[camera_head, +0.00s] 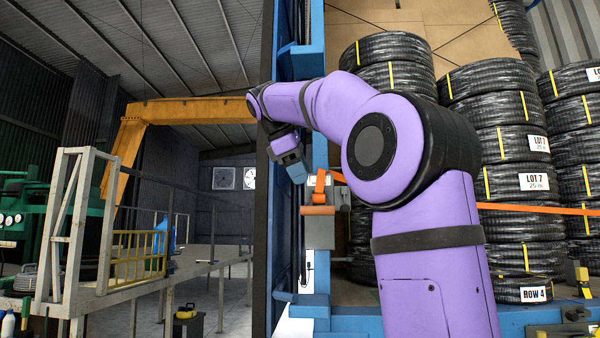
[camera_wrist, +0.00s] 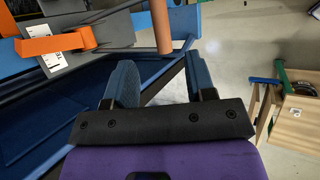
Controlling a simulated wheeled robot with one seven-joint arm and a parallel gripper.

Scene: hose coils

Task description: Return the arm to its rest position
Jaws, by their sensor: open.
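My purple arm reaches up and to the left across the head view, bent at a large round joint. My gripper (camera_head: 294,172) hangs at its far end, pointing down in front of the blue frame post (camera_head: 318,150). In the wrist view my gripper (camera_wrist: 162,80) shows two blue fingers set apart, with nothing held between them. The orange strap (camera_head: 540,209) and its grey plate or buckle (camera_head: 319,228) are just below and right of the gripper in the head view. In the wrist view the strap end (camera_wrist: 55,43) lies to the upper left, apart from the fingers.
Stacked black hose coils (camera_head: 515,181) stand at the right, behind my arm. A brown cylindrical end (camera_wrist: 162,28) shows just beyond the fingers. A wooden box (camera_wrist: 297,122) stands on the floor at right. A railed platform (camera_head: 130,270) and orange beam (camera_head: 190,110) are at left.

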